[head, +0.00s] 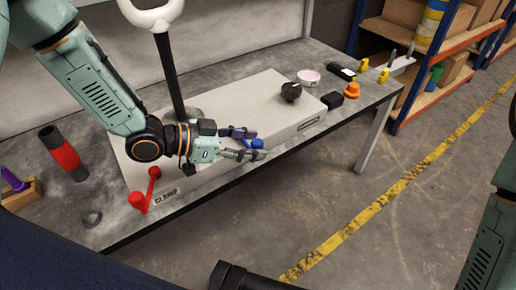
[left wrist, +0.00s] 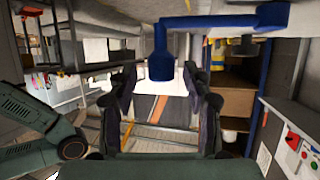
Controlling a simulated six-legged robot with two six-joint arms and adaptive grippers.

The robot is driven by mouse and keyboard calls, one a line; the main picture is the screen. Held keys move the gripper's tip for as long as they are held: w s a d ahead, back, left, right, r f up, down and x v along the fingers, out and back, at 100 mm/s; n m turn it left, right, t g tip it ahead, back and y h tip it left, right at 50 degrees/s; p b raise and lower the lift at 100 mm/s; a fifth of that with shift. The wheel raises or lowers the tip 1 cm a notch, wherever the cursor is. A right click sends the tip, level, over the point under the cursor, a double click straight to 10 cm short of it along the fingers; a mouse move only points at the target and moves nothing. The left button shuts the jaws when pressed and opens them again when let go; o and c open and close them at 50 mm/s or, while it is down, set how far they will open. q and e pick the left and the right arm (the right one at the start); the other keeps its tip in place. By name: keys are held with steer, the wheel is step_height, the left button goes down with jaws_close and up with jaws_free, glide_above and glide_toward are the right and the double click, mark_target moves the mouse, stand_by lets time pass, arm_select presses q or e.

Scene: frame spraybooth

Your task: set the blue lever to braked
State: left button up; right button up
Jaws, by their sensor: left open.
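The blue lever (head: 255,143) is at the front of the light grey box (head: 262,103) on the workbench, partly hidden behind my left gripper (head: 247,143). In the left wrist view the lever's blue arm (left wrist: 220,22) runs across the top, and its knob (left wrist: 160,67) points toward the gap between my fingers. My left gripper (left wrist: 160,108) is open there, with the knob centred near the fingertips. I see no finger shut on it, and cannot tell whether they touch. The lever's marked setting is not readable. My right gripper is not in view.
A red lever (head: 146,191) stands at the box's left end. A tall black post with a white ring (head: 152,15) rises close behind my left arm. A black knob (head: 290,92) sits on the box's top. The floor (head: 300,195) in front of the bench is mostly clear.

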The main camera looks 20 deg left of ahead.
arm_select(q)
steer(key=shift+b+x, duration=0.3)
steer(key=shift+x, duration=0.55)
steer(key=shift+w, duration=0.1)
jaws_close()
